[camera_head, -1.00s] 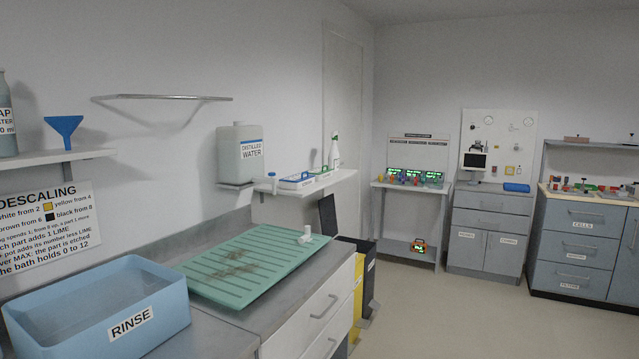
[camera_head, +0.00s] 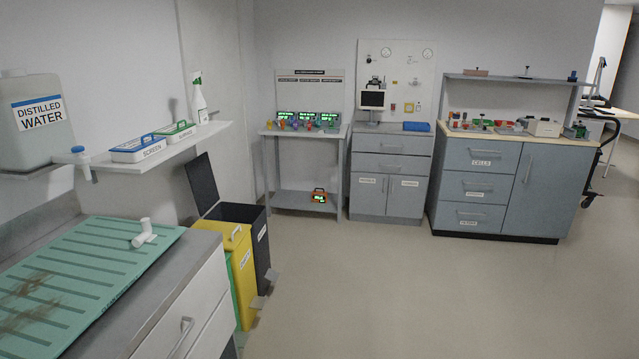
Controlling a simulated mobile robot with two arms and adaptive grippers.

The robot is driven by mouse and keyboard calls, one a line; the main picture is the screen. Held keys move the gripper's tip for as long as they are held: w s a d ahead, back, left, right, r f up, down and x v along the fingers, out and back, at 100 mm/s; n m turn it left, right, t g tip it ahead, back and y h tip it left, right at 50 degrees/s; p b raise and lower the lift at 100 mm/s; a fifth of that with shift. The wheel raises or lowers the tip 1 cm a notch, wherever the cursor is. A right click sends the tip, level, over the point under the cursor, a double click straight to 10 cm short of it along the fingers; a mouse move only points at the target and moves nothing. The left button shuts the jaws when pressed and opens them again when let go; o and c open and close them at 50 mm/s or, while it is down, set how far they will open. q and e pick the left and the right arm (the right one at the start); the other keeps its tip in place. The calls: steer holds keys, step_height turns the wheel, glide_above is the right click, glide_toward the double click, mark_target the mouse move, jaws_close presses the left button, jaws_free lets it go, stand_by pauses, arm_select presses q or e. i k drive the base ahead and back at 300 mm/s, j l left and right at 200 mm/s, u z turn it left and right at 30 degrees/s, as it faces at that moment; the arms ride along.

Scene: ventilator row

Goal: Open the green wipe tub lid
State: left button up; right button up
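A white tub with a green lid (camera_head: 175,131) stands on the wall shelf at the left, and its lid looks shut. A similar white tub with a blue lid (camera_head: 138,148), labelled SCREEN, stands beside it, nearer to me. The label on the green-lidded tub is too small to read surely. Neither of my grippers is in view.
A spray bottle (camera_head: 199,98) stands at the shelf's far end. Below are a counter with a green draining mat (camera_head: 85,262) and a white fitting (camera_head: 144,233). A yellow bin (camera_head: 241,272) and a dark bin (camera_head: 260,240) stand beyond it. The floor (camera_head: 390,290) at right is clear.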

mark_target(174, 129)
steer(key=i+u, duration=0.1)
steer(key=i, duration=0.35)
steer(key=i+l+u, duration=0.15)
steer(key=i, duration=0.3)
steer(key=i+l+u, duration=0.1)
steer(key=i, duration=0.35)
steer(key=i+l+u, duration=0.1)
steer(key=i, duration=0.35)
steer(key=l, duration=0.1)
